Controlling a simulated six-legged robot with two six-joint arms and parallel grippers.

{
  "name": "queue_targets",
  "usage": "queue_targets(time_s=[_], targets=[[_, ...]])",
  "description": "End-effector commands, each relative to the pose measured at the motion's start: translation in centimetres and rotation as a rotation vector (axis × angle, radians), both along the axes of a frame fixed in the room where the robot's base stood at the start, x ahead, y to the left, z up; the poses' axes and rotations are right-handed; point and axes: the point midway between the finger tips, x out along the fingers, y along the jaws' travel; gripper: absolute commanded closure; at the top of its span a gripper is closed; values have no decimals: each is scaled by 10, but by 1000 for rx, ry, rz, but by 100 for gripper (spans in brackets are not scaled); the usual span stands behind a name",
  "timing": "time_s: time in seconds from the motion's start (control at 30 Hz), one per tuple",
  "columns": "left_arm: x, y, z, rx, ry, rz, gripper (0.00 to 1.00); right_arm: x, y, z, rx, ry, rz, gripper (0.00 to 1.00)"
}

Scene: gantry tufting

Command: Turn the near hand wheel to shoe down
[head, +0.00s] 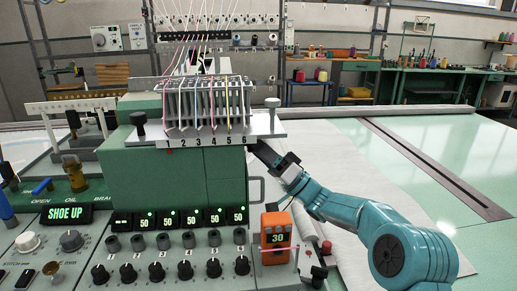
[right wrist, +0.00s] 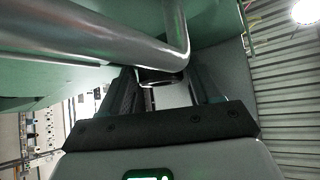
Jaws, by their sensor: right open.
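My right gripper (head: 268,155) reaches in from the right on a teal arm, against the right side of the green machine head (head: 175,165), just under the numbered plate (head: 265,128). In the right wrist view its two dark fingers (right wrist: 165,92) are apart. A bent grey metal bar (right wrist: 90,42) crosses in front of them, and a dark round end (right wrist: 158,78) shows between the fingertips. I cannot tell whether they touch, or whether this belongs to the near hand wheel. No whole hand wheel is plain in view. A display (head: 66,214) reads SHOE UP. My left gripper is not in view.
An orange counter reading 30 (head: 276,238) stands on the panel below my right arm. Rows of knobs (head: 185,270) line the console front. Pale cloth (head: 350,165) and a glossy green table (head: 440,150) lie to the right. Yarns (head: 205,35) hang above the plate.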

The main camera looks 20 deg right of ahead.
Motion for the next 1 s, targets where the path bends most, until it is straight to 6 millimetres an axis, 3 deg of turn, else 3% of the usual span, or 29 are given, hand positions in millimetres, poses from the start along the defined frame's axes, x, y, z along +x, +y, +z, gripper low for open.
queue_targets(time_s=[0.17,0.6,1.0], targets=[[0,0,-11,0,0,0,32,-14,-16,-19,1,3,-4,37],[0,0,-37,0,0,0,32,-74,-80,-84,1,0,-5,37],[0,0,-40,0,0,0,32,-89,-94,-97,0,-2,-1,37]])
